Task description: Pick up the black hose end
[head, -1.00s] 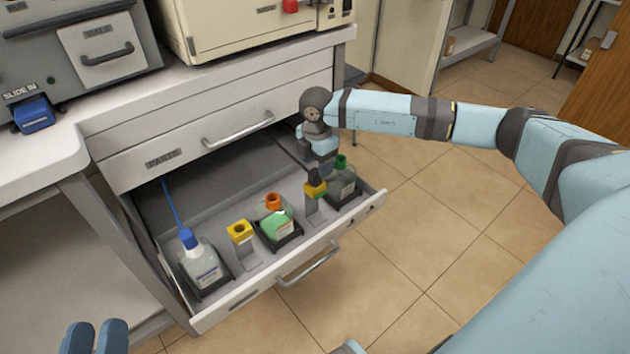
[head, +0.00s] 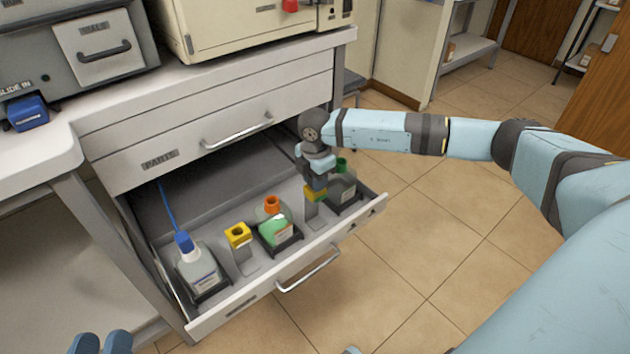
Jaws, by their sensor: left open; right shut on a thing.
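My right gripper (head: 317,182) points down at the right yellow-topped holder (head: 316,193) in the open drawer. It is shut on a dark piece at the holder's top, which I take to be the black hose end; the fingers hide most of it, and I cannot tell whether it still sits in the holder. My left gripper (head: 101,344) shows only its two blue fingertips at the bottom left edge. They are apart and empty, away from the drawer.
The drawer (head: 262,283) also holds a blue-capped bottle (head: 199,268) with a blue hose, another yellow-topped holder (head: 238,236), an orange-necked bottle with green contents (head: 275,228) and a green-capped bottle (head: 343,187) close to my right gripper. The counter overhangs the drawer's back. Floor at right is clear.

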